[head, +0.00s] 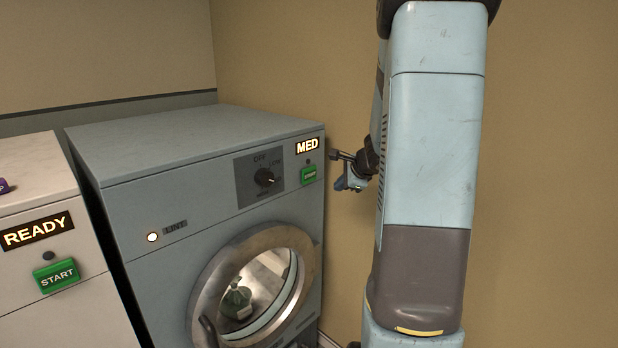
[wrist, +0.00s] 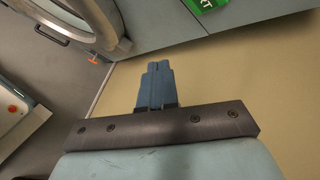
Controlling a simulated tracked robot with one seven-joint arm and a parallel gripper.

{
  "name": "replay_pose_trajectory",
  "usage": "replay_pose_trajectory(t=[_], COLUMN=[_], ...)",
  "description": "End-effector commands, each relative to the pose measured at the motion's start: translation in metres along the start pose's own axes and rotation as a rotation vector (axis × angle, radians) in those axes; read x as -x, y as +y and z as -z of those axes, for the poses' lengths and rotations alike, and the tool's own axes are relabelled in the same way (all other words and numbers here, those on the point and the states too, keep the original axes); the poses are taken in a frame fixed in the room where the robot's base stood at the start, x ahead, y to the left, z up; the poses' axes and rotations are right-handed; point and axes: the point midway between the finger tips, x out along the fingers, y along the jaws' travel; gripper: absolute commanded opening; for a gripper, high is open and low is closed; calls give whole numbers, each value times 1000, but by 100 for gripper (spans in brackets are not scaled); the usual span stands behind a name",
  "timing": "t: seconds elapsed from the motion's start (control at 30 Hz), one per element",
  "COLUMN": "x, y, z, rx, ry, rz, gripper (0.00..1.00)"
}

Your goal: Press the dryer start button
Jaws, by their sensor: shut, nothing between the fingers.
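The blue-grey dryer (head: 165,205) stands in the middle of the head view, its round glass door closed over a pale green item. Its green start button (head: 309,175) is at the upper right of the front, below a lit MED display (head: 307,146). The button also shows cut off at the top edge of the wrist view (wrist: 205,4). My gripper (head: 344,184) is just right of the dryer's front right edge, apart from the button. In the wrist view its blue fingers (wrist: 158,66) are together and empty, with the button above and to their right.
A dial (head: 264,178) and a lit lamp by a LINT label (head: 175,227) are on the dryer front. A white machine (head: 50,310) at left has a READY display and its own green START button (head: 57,275). The tan wall (head: 550,180) is close behind my arm.

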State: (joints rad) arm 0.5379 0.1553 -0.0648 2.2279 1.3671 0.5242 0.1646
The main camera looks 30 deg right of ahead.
Motion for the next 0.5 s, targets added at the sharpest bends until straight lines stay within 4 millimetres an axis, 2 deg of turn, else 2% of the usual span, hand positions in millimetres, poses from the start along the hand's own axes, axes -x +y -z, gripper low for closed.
replay_pose_trajectory(t=[0.5], x=[-40], y=[-29], z=[-30], rx=[3], ry=[-1], rz=[-1], gripper=[0])
